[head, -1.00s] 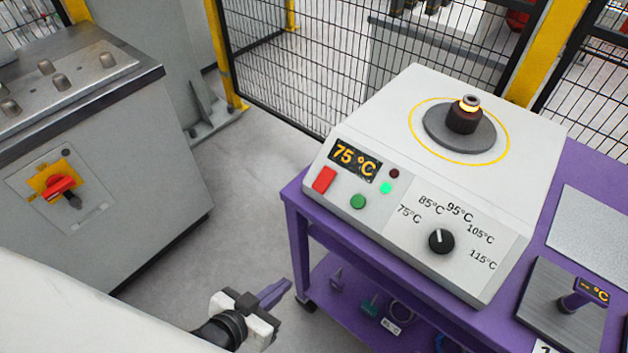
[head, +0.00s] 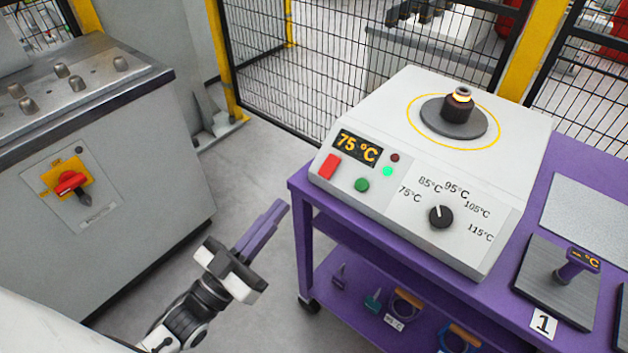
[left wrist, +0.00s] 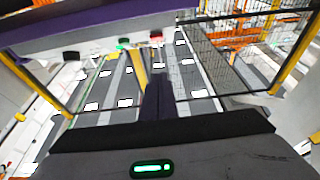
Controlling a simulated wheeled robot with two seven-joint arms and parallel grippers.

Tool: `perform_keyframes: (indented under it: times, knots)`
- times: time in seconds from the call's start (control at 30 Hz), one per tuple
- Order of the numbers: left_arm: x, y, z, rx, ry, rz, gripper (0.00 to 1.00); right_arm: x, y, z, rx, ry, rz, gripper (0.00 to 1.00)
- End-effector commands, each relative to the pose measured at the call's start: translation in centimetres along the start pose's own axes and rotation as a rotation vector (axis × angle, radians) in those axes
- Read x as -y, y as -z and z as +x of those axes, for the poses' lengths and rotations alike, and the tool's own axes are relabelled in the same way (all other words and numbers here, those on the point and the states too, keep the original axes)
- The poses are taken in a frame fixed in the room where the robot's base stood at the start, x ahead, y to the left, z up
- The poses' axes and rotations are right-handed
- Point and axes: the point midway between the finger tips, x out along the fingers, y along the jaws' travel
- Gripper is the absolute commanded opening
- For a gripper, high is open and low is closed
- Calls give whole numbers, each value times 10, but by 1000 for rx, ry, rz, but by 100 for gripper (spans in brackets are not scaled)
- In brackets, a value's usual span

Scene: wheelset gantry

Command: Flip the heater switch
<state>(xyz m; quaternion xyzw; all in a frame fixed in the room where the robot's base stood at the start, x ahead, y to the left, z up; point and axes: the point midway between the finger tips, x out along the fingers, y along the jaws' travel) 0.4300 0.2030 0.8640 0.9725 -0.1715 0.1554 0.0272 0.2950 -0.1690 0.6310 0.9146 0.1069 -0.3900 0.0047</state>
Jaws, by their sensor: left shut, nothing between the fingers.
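The heater (head: 395,215) is a white box with a sloped front panel. Its display (head: 358,148) reads 75 °C. A red rectangular switch (head: 329,166) sits below the display at the panel's left end. A green button (head: 362,185), a lit green lamp (head: 387,171) and a dark red lamp (head: 395,158) are to its right. A black knob (head: 440,216) has marks from 75°C to 115°C. My left gripper (head: 275,211) is shut and empty, left of the heater and apart from it. Its purple-grey fingers also show in the left wrist view (left wrist: 158,97). My right gripper is out of view.
The heater stands on a purple cart (head: 300,197) with tools on its lower shelf. A dark ring part (head: 458,105) sits on the heater's round plate. A grey cabinet (head: 120,215) with a red rotary switch (head: 70,183) stands left. Open floor lies between.

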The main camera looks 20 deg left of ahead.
Motion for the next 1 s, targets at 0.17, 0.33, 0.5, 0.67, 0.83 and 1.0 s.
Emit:
perform_keyframes:
  times: [0.17,0.33,0.5,0.67,0.83,1.0]
  knots:
    - [0,1,10,-1,1,0,0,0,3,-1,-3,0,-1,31]
    - [0,2,40,-4,1,0,0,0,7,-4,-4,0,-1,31]
    - [0,2,78,-3,1,0,0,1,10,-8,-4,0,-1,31]
    - [0,-7,104,4,2,-1,0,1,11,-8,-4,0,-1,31]
    - [0,-30,107,3,1,-1,0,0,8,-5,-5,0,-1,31]
    - [0,-39,109,3,1,-1,0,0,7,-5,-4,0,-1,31]
